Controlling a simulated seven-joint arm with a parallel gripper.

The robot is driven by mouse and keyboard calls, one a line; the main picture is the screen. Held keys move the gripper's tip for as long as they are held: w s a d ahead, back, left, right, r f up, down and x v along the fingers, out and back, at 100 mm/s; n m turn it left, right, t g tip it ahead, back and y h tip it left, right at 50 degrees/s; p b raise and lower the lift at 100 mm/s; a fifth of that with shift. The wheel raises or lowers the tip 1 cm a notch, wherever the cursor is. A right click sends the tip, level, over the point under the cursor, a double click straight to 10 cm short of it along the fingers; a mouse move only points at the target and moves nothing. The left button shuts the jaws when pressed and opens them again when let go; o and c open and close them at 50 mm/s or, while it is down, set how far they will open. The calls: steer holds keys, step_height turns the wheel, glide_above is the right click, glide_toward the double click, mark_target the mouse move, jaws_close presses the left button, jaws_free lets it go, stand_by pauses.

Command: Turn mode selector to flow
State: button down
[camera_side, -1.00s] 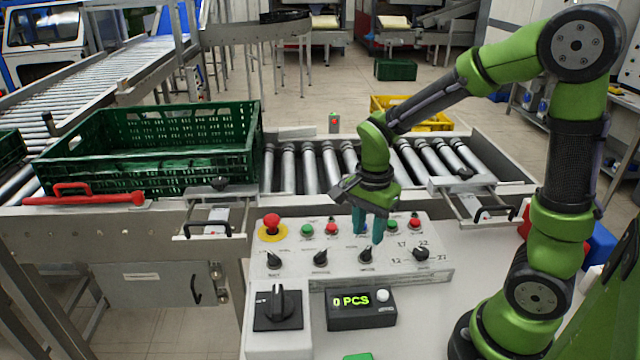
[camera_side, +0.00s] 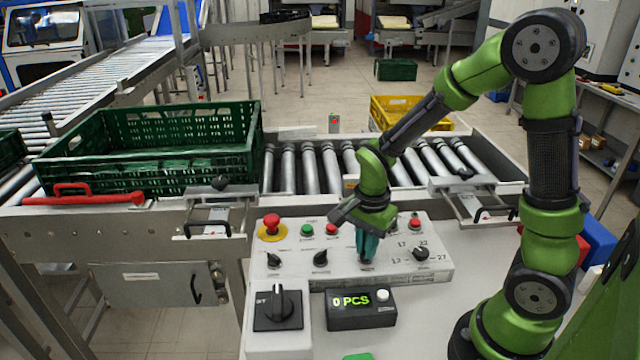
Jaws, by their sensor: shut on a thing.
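The control panel (camera_side: 300,266) carries a row of black selector knobs. The labels are too small to read, so I cannot tell which one is the mode selector. The first knob (camera_side: 274,259) and the second knob (camera_side: 320,257) are uncovered on the left. My gripper (camera_side: 367,254) points down with its teal fingers shut on the third knob, which the fingers mostly hide. The rightmost knob (camera_side: 420,254) has numbers around it and stands clear of my gripper.
A red emergency button (camera_side: 271,223) and green and red push buttons stand behind the knobs. In front are a large black rotary switch (camera_side: 278,303) and a counter box (camera_side: 361,309) reading "0 PCS". A green crate (camera_side: 150,160) sits on the roller conveyor at left.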

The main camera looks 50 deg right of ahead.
steer(key=shift+n, duration=0.4)
steer(key=n, duration=0.3)
steer(key=shift+n, duration=0.4)
steer(key=n, duration=0.4)
steer(key=shift+n, duration=0.3)
steer(key=n, duration=0.4)
steer(key=shift+r+n, duration=0.1)
steer(key=shift+n, duration=2.1)
steer(key=c, duration=1.2)
jaws_free()
